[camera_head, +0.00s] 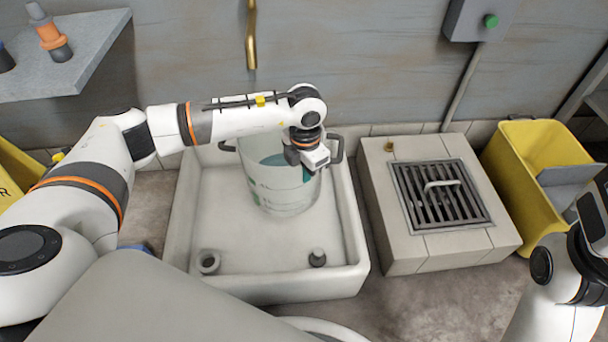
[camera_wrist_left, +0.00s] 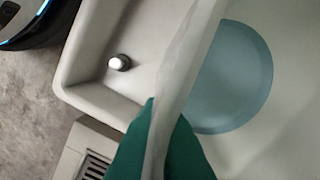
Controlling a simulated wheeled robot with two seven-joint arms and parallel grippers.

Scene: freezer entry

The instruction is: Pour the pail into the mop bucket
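A pale, translucent pail (camera_head: 285,202) with green marks and two dark side handles stands upright in the white sink (camera_head: 354,262). Teal liquid (camera_head: 270,160) is inside it, and it also shows in the wrist view (camera_wrist_left: 235,75). My left gripper (camera_head: 308,160) is at the pail's right rim. In the left wrist view its green fingers (camera_wrist_left: 160,140) lie on both sides of the pail wall and appear shut on it. The yellow mop bucket (camera_head: 525,160), with a grey insert, stands at the far right. My right gripper is out of view; only part of that arm shows.
A tiled block with a metal drain grate (camera_head: 440,195) stands between sink and mop bucket. A brass pipe (camera_head: 251,40) and a switch box (camera_head: 480,18) are on the wall. A shelf (camera_head: 85,50) with bottles is at upper left.

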